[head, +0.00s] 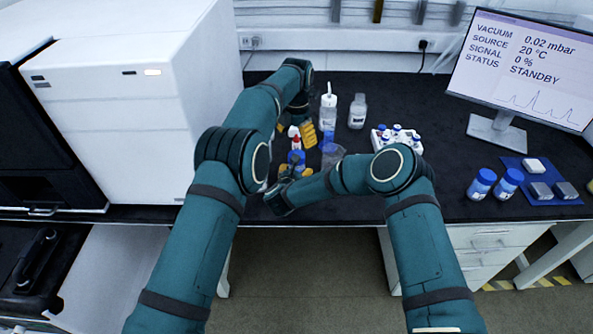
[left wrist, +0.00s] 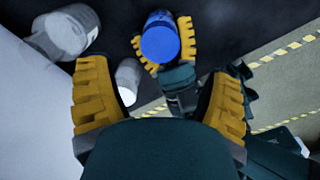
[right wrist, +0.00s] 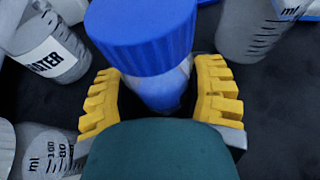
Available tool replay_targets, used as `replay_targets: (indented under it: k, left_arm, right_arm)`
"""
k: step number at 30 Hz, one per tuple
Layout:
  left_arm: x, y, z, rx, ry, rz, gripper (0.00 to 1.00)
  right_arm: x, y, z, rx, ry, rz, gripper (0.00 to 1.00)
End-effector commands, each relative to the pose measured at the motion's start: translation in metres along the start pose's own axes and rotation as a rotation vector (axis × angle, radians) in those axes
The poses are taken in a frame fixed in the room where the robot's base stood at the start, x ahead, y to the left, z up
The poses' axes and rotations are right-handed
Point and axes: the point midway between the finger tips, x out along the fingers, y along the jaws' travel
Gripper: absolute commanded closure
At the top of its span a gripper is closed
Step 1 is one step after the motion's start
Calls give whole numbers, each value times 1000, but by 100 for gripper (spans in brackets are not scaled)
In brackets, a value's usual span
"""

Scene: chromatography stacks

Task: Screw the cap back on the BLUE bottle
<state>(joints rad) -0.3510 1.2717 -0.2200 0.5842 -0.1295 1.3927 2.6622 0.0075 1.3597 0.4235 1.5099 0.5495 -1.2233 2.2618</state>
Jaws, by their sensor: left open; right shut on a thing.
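The blue bottle (right wrist: 165,95) stands between the yellow fingers of my right gripper (right wrist: 160,100), which is shut on it below the cap. Its ribbed blue cap (right wrist: 140,35) sits on top of the bottle; whether it is screwed tight cannot be told. The cap also shows in the head view (head: 296,157) and in the left wrist view (left wrist: 160,40). My left gripper (head: 309,134) is open and empty, behind and above the bottle in the head view. In the left wrist view its fingers (left wrist: 160,100) are wide apart, and the capped bottle lies beyond them.
A bottle marked WATER (right wrist: 48,50) and a graduated beaker (right wrist: 255,32) stand close to the bottle. A white squeeze bottle (head: 328,114) and a clear bottle (head: 357,112) stand behind. A white vial rack (head: 380,145) is to the right. Two other blue-capped bottles (head: 481,184) (head: 508,184) stand farther right.

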Motion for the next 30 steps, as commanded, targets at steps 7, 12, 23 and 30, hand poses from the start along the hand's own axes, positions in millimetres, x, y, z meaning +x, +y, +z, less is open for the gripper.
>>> replay_targets:
  k: [7, 12, 23, 30]
  left_arm:
    - [19, 0, 0, 1, 2, -2, 20]
    - [45, 0, 0, 1, 3, -1, 20]
    - [79, 0, 0, 1, 0, -1, 20]
    - [80, 0, 0, 1, 0, 0, 20]
  right_arm:
    - [0, 0, 0, 0, -1, 0, 100]
    - [0, 0, 0, 0, -1, 0, 100]
    - [0, 0, 0, 0, -1, 0, 100]
    - [0, 0, 1, 0, -1, 0, 100]
